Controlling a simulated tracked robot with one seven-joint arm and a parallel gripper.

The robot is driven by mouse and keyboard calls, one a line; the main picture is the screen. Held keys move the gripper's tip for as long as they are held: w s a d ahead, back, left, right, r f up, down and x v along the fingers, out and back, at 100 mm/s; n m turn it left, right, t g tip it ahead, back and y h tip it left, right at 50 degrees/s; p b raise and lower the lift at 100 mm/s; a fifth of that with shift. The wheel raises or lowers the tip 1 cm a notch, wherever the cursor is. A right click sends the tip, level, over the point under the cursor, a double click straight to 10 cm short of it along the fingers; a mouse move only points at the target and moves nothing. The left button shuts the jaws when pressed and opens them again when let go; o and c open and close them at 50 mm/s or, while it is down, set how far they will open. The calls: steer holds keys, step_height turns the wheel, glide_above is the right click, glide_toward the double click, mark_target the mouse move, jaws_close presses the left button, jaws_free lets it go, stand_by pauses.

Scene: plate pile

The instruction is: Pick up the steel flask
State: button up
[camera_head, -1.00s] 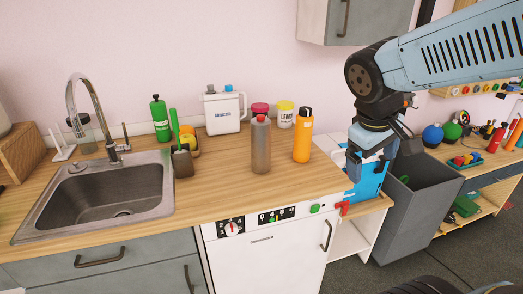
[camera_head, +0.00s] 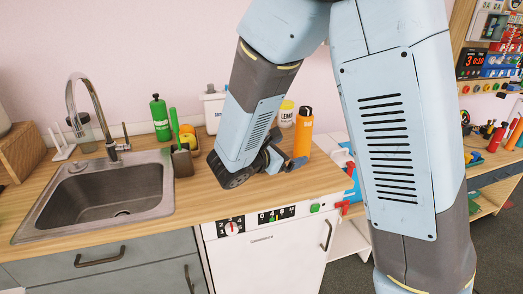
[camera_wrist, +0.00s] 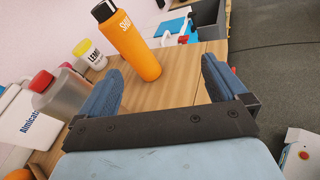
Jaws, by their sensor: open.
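The steel flask (camera_wrist: 66,98), grey with a red cap, is at the left of the wrist view, just outside my left finger, which overlaps its edge. I cannot tell whether they touch. In the head view my arm hides the flask. My gripper (camera_wrist: 162,66) is open and empty, with both blue fingers apart and bare wooden counter between them. In the head view my gripper (camera_head: 291,163) shows low over the counter, partly hidden by my wrist.
An orange bottle (camera_wrist: 136,52) stands beyond my fingers, with a yellow-lidded jar (camera_wrist: 88,53) to its left. A white jug (camera_wrist: 18,118) is at the left edge. The sink (camera_head: 110,190) and a green bottle (camera_head: 160,118) are left of my arm.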

steer(key=w+a+f+n+t+y, duration=0.2)
steer(key=a+f+n+t+y, duration=0.2)
steer(key=a+n+t, duration=0.55)
steer(key=w+d+m+g, duration=0.2)
steer(key=w+d+g, duration=0.1)
steer(key=w, duration=0.8)
steer(key=shift+w+d+g, duration=0.15)
steer(key=shift+w+g, duration=0.2)
steer(key=c, duration=1.5)
